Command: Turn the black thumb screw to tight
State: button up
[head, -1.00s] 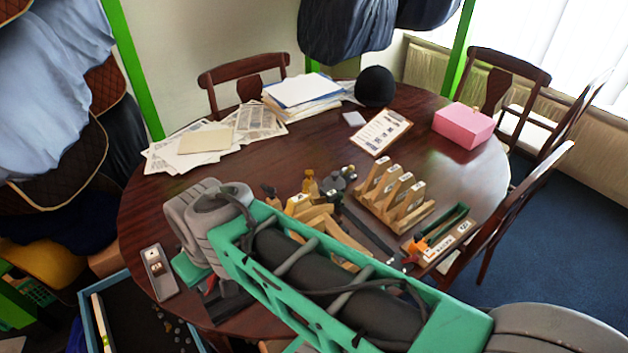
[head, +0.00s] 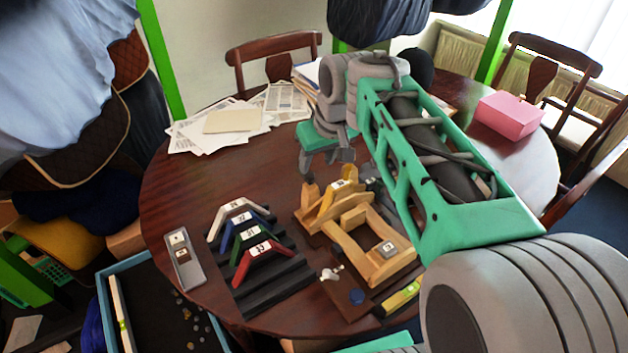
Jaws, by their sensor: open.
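My gripper (head: 327,164) is open, with its green palm above and its dark fingers pointing down. It hangs over the table just behind the wooden saddle stand (head: 350,235). Nothing shows between the fingers. A yellow numbered arch piece (head: 335,197) sits at the back of the stand. I cannot make out the black thumb screw for certain. Small dark parts (head: 374,188) show at the stand's back right, partly hidden by my arm.
Left of the stand, a black rack (head: 262,275) holds white, blue, green and red arches. A grey tray (head: 184,262) lies at the table's left. A blue round piece (head: 356,297) lies in front of the stand. A pink box (head: 509,115) stands at the right. Papers (head: 232,122) lie behind.

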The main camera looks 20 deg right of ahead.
aim_at(310, 175)
jog(key=x, duration=0.4)
jog(key=w+x, duration=0.1)
jog(key=x, duration=0.2)
jog(key=shift+w+d+f, duration=0.15)
jog(key=shift+w, duration=0.1)
grip_shut()
dwell(0.3)
